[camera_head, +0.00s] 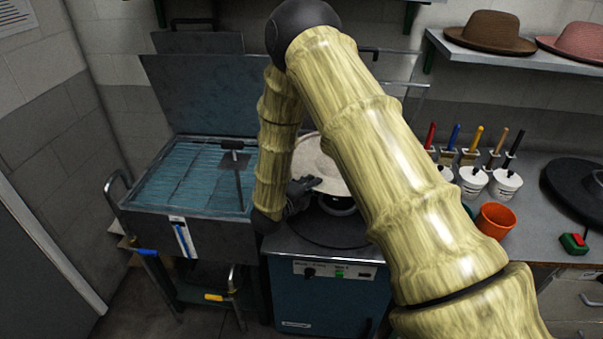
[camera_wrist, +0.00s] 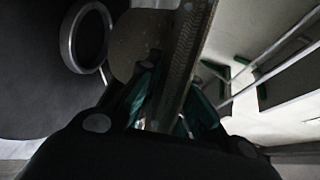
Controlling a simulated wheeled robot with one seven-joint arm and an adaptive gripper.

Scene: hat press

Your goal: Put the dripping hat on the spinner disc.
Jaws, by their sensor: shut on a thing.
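The pale cream hat (camera_head: 318,160) is in the head view above the blue cabinet, partly hidden behind my arm. My dark gripper (camera_head: 308,184) is shut on the left side of its brim. In the wrist view a brim-like strip (camera_wrist: 182,65) runs between the fingers (camera_wrist: 172,108). The hat looks tilted; drips cannot be made out. Below it, a dark round plate (camera_head: 328,233) with a ring tops the cabinet; the ring (camera_wrist: 70,40) also shows in the wrist view. Another black disc (camera_head: 572,185) lies on the right bench. I cannot tell which is the spinner disc.
An open tank (camera_head: 180,185) of blue liquid stands left, its lid raised. On the right bench are brush pots (camera_head: 505,184), an orange pot (camera_head: 495,220) and a red-green button box (camera_head: 574,243). A shelf above holds brown (camera_head: 490,32) and pink (camera_head: 575,42) hats.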

